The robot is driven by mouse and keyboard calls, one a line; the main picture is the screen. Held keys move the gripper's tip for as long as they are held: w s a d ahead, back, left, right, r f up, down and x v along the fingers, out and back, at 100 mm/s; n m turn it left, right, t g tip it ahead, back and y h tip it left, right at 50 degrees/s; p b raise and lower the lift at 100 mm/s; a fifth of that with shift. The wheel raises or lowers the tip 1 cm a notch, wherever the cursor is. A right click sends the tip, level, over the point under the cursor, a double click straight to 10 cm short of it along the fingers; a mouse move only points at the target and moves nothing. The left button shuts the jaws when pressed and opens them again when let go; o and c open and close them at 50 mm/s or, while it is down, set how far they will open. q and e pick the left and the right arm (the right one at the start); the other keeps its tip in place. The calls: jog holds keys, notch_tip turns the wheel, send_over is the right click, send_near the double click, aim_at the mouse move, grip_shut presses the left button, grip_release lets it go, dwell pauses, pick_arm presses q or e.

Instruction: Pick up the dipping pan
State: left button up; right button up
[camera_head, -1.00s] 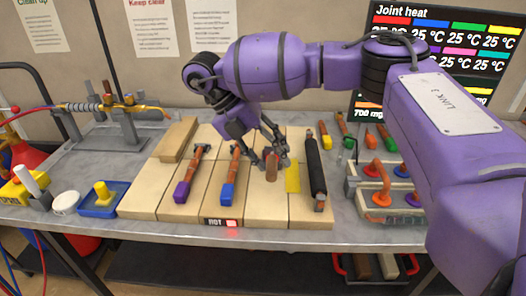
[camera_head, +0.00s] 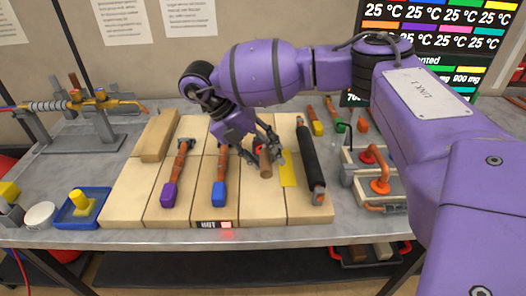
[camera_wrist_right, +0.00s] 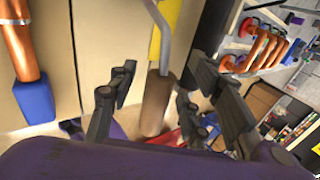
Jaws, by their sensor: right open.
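A brown wooden handle (camera_head: 266,163) stands out between the fingers of my right gripper (camera_head: 265,157) over the wooden boards. In the right wrist view the handle (camera_wrist_right: 156,102) runs into a bent grey metal rod. I take it to be the dipping pan's handle; a pan body cannot be made out. My right gripper is open, with one dark finger on each side of the handle. A gap shows on the left side in the wrist view; contact on the right is unclear. My left gripper is not in view.
On the boards (camera_head: 120,200) lie copper tools with a purple end (camera_head: 169,194) and a blue end (camera_head: 219,194), and a black roller (camera_head: 311,160) close right of the gripper. A blue tray (camera_head: 67,216) stands left. A rack with orange handles (camera_head: 378,180) stands right.

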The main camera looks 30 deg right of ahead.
jog(key=shift+s, duration=0.2)
jog(key=shift+w, duration=0.1)
grip_shut()
jog(key=shift+r, duration=0.1)
